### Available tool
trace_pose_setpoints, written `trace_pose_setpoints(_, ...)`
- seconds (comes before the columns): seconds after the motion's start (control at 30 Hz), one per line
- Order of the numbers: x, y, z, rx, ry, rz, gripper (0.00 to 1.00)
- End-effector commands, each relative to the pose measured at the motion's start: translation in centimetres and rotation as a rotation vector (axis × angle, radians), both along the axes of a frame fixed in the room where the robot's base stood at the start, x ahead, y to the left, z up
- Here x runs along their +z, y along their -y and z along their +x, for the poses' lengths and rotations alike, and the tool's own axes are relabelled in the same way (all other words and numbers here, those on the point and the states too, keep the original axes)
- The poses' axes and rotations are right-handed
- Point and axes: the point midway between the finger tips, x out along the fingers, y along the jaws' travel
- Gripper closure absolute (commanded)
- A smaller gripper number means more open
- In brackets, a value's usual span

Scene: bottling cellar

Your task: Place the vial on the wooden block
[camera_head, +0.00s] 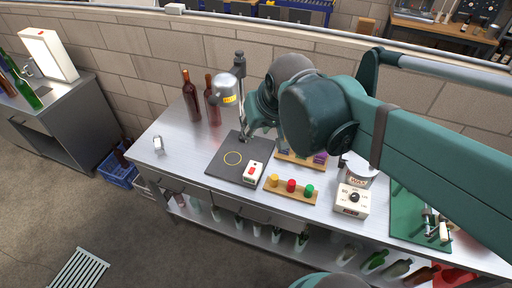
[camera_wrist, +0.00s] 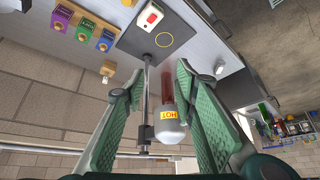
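I cannot make out the vial with certainty in either view. In the head view my arm covers that part of the bench. My gripper (camera_wrist: 159,78) shows two green fingers spread wide apart, with nothing held between them. In the head view my gripper (camera_head: 258,122) is mostly hidden behind my arm, over the back of the bench near the stand.
A grey lamp-like head marked HOT (camera_wrist: 169,118) hangs on a metal stand (camera_head: 241,75), close between my fingers in view. Brown bottles (camera_head: 191,96) stand left of it.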

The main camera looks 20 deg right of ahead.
Motion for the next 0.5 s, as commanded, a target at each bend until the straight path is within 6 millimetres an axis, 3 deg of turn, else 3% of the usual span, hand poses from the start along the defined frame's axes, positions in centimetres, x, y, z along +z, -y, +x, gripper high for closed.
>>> trace_pose_setpoints(0.23,-1.7,-1.4,-3.7,0.065,0.045,-0.024,0.71)
trace_pose_setpoints(0.5,-2.8,-2.1,-5.6,0.102,0.073,-0.038,0.71)
